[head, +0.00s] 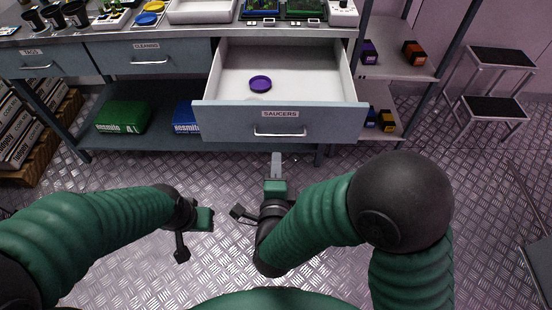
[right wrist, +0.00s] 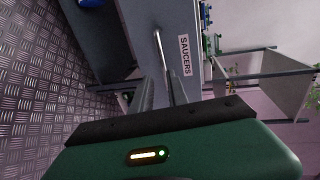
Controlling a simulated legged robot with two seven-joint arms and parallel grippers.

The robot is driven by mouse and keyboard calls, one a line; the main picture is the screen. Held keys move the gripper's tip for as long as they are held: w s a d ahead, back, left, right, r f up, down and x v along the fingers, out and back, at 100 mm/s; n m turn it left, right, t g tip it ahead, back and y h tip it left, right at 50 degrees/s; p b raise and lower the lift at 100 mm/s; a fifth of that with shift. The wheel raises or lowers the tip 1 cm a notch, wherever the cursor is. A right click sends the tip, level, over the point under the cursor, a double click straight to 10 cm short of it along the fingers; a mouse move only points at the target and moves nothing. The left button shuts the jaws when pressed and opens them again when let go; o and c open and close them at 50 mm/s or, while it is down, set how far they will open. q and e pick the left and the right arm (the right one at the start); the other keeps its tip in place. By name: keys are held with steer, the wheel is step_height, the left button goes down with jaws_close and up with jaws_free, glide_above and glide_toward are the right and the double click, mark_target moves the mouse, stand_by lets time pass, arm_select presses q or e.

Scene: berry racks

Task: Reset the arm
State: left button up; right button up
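My right gripper (head: 277,158) points at the drawer front in the head view, below the bar handle (head: 280,134). In the right wrist view its two grey fingers (right wrist: 160,88) stand a little apart with nothing between them, short of the handle (right wrist: 159,52). My left gripper (head: 205,217) is low over the floor to the left; its fingers cannot be made out. The SAUCERS drawer (head: 225,122) is pulled open.
The bench top (head: 180,32) above holds cups, trays and racks. Closed drawers, one labelled CLEANING (head: 150,57), are at left. A green box (head: 123,117) and a blue box (head: 186,117) sit on the lower shelf. A step stool (head: 495,85) stands at right. The metal floor in front is clear.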

steer(key=d+f+n+g+y, duration=0.2)
steer(key=d+f+n+g, duration=0.5)
steer(key=n, duration=0.4)
steer(key=s+d+f+n+g+h, duration=0.1)
steer(key=s+d+n+g+h, duration=0.1)
steer(key=s+d+n+g, duration=0.75)
steer(key=s+d+r+m+t+p, duration=0.1)
steer(key=d+r+p, duration=0.1)
steer(key=r+p, duration=0.9)
steer(key=s+d+r+m+t+p, duration=0.1)
steer(key=s+r+t+p, duration=0.1)
steer(key=r+p, duration=0.9)
steer(key=shift+d+r+p, duration=0.25)
steer(key=shift+d+p, duration=0.15)
steer(key=shift+p, duration=0.05)
